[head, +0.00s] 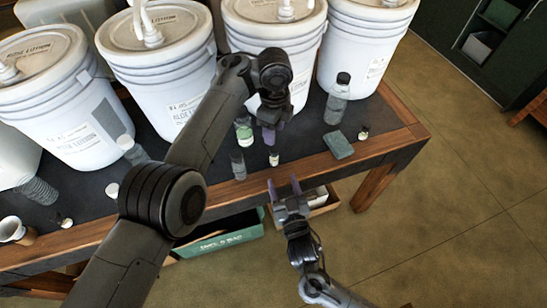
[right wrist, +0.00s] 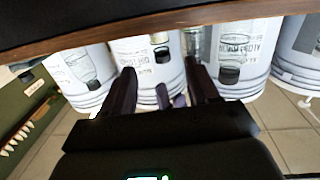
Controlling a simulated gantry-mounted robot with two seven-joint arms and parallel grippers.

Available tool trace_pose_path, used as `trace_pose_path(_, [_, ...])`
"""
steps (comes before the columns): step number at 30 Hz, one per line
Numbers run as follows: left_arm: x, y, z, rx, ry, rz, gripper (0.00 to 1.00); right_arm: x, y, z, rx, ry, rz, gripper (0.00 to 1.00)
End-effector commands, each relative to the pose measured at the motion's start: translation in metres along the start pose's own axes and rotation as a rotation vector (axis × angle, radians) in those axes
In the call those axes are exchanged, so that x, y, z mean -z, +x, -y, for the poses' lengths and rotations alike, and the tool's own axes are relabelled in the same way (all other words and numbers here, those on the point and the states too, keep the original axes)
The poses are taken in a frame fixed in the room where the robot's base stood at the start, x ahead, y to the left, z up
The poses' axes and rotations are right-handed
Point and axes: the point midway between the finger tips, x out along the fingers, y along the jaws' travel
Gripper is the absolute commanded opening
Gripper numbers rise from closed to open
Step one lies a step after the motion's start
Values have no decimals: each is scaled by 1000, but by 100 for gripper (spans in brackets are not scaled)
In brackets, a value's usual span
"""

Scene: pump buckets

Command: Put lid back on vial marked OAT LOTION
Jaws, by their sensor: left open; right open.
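Labels on the small vials are too small to read, so I cannot tell which is OAT LOTION. In the head view, a vial with green contents (head: 243,131) stands near the middle bucket, a clear vial (head: 238,166) stands nearer the table edge, and a tiny pale vial with a dark top (head: 274,159) stands to its right. My left gripper (head: 269,138) points down just above and behind the tiny vial, open and seemingly empty. My right gripper (head: 284,183) is open and empty, in front of the table edge, pointing toward the tiny vial. No loose lid is clearly distinguishable.
Large white pump buckets (head: 165,70) line the back. A dark-capped bottle (head: 338,100), a green block (head: 338,145) and a small dark-bodied vial (head: 363,132) stand right. A green box (head: 222,240) is below the table (head: 400,139).

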Motion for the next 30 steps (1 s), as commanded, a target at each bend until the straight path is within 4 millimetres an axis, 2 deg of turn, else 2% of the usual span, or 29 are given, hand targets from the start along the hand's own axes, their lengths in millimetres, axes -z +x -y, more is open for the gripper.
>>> trace_pose_path(8, [0,0,0,0,-2,0,50,0,9,1,1,-1,0,60])
trace_pose_path(24, [0,0,0,0,-2,0,50,1,85,0,0,-2,-1,60])
trace_pose_path(30, [0,0,0,0,-2,0,50,0,102,0,1,-2,0,60])
